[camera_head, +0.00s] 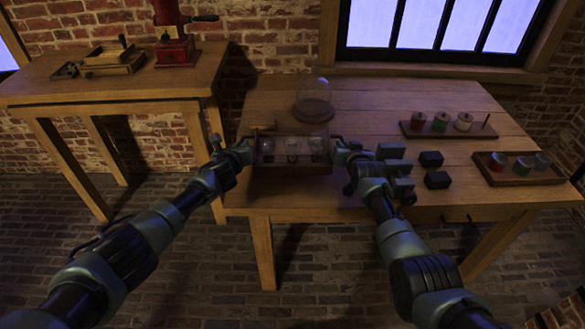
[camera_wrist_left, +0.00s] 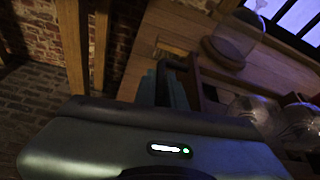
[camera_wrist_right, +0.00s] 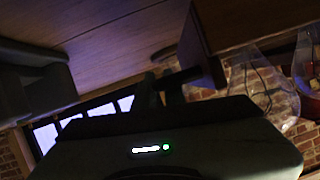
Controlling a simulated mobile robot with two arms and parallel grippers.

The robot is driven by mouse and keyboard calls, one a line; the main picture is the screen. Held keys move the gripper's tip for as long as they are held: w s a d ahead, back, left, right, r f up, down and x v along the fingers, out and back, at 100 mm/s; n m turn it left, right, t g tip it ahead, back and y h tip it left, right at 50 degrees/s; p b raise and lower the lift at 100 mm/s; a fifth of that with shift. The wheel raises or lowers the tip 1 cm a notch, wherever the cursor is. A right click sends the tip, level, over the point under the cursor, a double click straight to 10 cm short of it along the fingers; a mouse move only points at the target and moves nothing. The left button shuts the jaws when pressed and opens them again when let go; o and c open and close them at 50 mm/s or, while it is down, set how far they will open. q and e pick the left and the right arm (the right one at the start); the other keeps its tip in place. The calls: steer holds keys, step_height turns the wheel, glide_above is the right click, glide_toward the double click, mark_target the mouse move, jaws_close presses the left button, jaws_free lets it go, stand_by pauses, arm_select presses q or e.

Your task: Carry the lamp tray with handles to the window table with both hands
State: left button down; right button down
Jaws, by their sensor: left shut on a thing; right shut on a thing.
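The lamp tray (camera_head: 290,168) is a dark wooden tray with several clear glass lamps (camera_head: 292,145) on it. It is at the front left edge of the window table (camera_head: 370,110), its near side at or over the edge. I cannot tell whether it touches the top. My left gripper (camera_head: 252,148) is shut on the tray's left handle, and my right gripper (camera_head: 338,150) is shut on its right handle. The left wrist view shows glass lamps (camera_wrist_left: 255,112) beside the handle. The right wrist view shows a lamp (camera_wrist_right: 262,85) and the tray end (camera_wrist_right: 235,25).
A glass dome (camera_head: 314,98) stands behind the tray. A rack of coloured spools (camera_head: 440,134), black blocks (camera_head: 437,180) and a small tray of jars (camera_head: 515,180) are to the right. A side table (camera_head: 130,80) with a red grinder (camera_head: 174,40) stands left. The table's middle back is clear.

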steer(key=shift+w, duration=0.1)
